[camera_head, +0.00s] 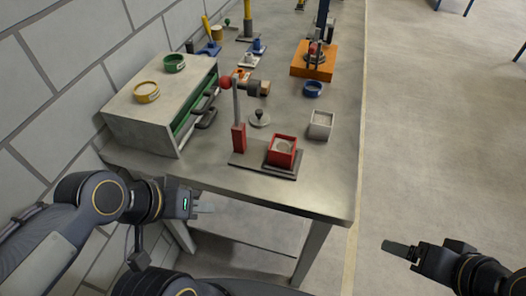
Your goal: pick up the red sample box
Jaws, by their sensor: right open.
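The red sample box (271,157) is an open-topped square box with grey content inside. It sits on a dark flat base plate (247,162) near the front edge of the bench, to the right of an upright stand with a red foot (238,138). My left gripper (208,207) is in front of the bench, below and left of the box, apart from it. Its fingers are too small to read. My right gripper (394,247) is open and empty, off the bench's right side over the floor, far from the box.
A grey cabinet (134,118) with green and yellow rings on top stands left. A grey-white box (320,125), a blue ring (312,89) and an orange block (312,64) stand further back. The bench's front right corner (335,205) is clear.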

